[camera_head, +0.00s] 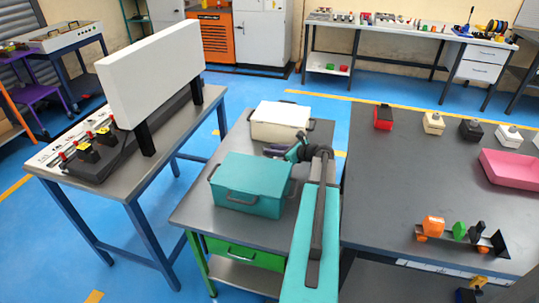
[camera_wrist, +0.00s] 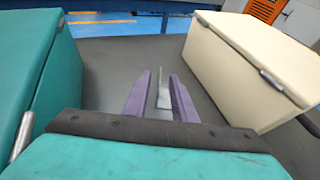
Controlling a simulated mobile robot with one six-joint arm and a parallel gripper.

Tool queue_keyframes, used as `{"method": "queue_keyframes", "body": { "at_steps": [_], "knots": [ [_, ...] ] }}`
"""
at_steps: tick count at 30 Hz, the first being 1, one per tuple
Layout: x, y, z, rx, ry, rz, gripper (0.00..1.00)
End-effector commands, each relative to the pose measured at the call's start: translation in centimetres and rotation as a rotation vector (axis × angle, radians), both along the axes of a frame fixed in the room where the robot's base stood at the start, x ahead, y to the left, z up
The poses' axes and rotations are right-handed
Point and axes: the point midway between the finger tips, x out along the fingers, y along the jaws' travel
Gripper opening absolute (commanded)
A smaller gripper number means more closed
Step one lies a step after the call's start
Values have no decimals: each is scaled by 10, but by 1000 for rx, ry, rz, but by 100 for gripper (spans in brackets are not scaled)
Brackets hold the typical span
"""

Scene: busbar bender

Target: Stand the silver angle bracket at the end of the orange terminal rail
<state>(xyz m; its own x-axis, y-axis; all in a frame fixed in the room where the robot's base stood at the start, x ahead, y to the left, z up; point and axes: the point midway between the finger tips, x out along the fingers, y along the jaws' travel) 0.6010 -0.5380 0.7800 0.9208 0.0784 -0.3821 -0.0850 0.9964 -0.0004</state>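A small silver-grey piece, apparently the angle bracket (camera_wrist: 164,98), stands on the dark tabletop between the teal box and the cream box. My gripper (camera_wrist: 160,80) has its purple fingers apart, one to each side of the bracket in the wrist view. I see a gap on both sides, and cannot tell how high the fingers are above the table. In the head view my gripper (camera_head: 298,150) is over the middle table; the bracket is not distinguishable there. A dark rail (camera_head: 485,247) with an orange block (camera_head: 433,226), a green block and a dark block lies on the right table.
The teal box (camera_head: 250,183) and cream box (camera_head: 280,121) flank my gripper closely. The right table also holds a pink tray (camera_head: 512,169) and several small blocks at its back. Its middle (camera_head: 410,180) is clear. A white panel (camera_head: 152,75) stands on the left table.

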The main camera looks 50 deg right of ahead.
Motion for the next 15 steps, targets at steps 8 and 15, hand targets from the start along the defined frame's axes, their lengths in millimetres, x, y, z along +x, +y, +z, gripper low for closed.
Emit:
{"method": "queue_keyframes", "body": {
  "at_steps": [8, 15],
  "knots": [
    [28, 1, -12, 2, 1, 1, 24],
    [32, 2, -14, 0, 1, 1, 24]
  ]
}}
